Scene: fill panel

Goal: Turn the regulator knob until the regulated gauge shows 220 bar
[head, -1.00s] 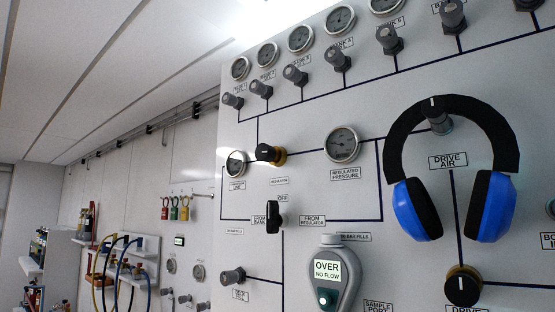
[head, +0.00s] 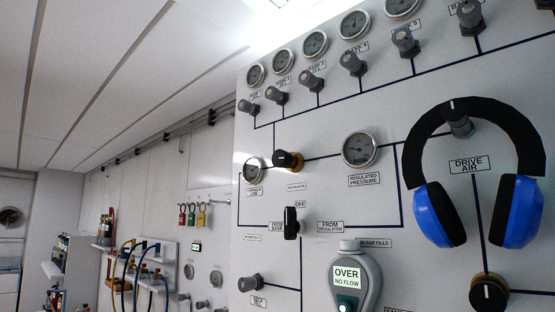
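The regulator knob (head: 288,160) is black with a brass collar and stands out from the white fill panel (head: 330,215), above a small label that reads regulator. The regulated pressure gauge (head: 359,149) is round with a silver rim, to the right of the knob; its needle reading is too small to tell. Another gauge (head: 254,170) sits just left of the knob. A black selector handle (head: 291,223) stands upright below the knob, under the word OFF. Neither of my grippers shows in the head view, and nothing touches the knob.
Blue and black ear defenders (head: 525,212) hang over the drive air valve at the right. A handheld analyser (head: 352,280) reading OVER NO FLOW hangs at the bottom. Bank gauges and grey valves run along the top. Hoses (head: 130,270) hang on the wall at left.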

